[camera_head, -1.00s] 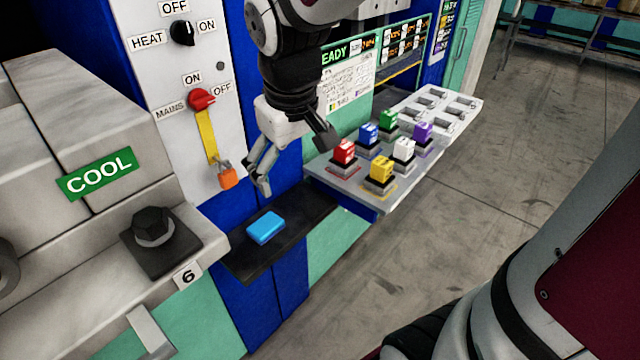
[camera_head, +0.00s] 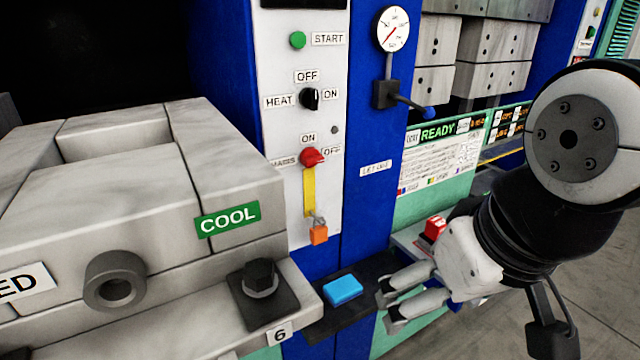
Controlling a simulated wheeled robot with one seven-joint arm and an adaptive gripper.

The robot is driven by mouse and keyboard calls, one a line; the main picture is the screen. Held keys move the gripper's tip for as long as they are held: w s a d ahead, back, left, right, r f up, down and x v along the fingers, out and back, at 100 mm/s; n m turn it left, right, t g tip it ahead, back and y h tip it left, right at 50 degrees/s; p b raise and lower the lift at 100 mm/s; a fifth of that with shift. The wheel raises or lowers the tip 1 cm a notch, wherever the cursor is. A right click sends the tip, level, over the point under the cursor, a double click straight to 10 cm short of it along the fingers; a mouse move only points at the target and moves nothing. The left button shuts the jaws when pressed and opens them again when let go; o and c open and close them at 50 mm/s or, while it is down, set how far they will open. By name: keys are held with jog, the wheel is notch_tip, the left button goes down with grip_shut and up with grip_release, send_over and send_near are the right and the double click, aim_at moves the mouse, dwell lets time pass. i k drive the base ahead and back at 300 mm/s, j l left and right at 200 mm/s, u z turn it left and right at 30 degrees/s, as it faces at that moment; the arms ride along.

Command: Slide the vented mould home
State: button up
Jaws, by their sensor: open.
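A large grey metal mould (camera_head: 130,205) sits at the left, with a green COOL label (camera_head: 228,219) on its front right block. A round collar (camera_head: 115,281) sticks out of its front face. A white label at the left edge is cut off and reads "ED". The mould rests on a grey ledge (camera_head: 205,325) marked 6, with a dark bolt (camera_head: 259,278) beside it. My gripper (camera_head: 386,309) is open and empty at lower right, its fingers pointing left toward a blue block (camera_head: 342,289) on a dark shelf, apart from the mould.
A control panel (camera_head: 303,130) with START, HEAT and MAINS controls stands behind; an orange padlock (camera_head: 318,234) hangs below MAINS. A gauge (camera_head: 393,30) and blue-knobbed lever (camera_head: 428,112) are right of it. A red block (camera_head: 435,228) shows behind my gripper. Floor is open at far right.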

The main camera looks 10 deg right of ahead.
aim_at(132, 233)
jog(key=k+l+u, duration=0.15)
jog(key=u, duration=0.25)
jog(key=k+l+u, duration=0.15)
jog(key=u, duration=0.25)
jog(key=k+u, duration=0.4)
jog(key=i+l, duration=0.05)
jog(key=i, duration=0.05)
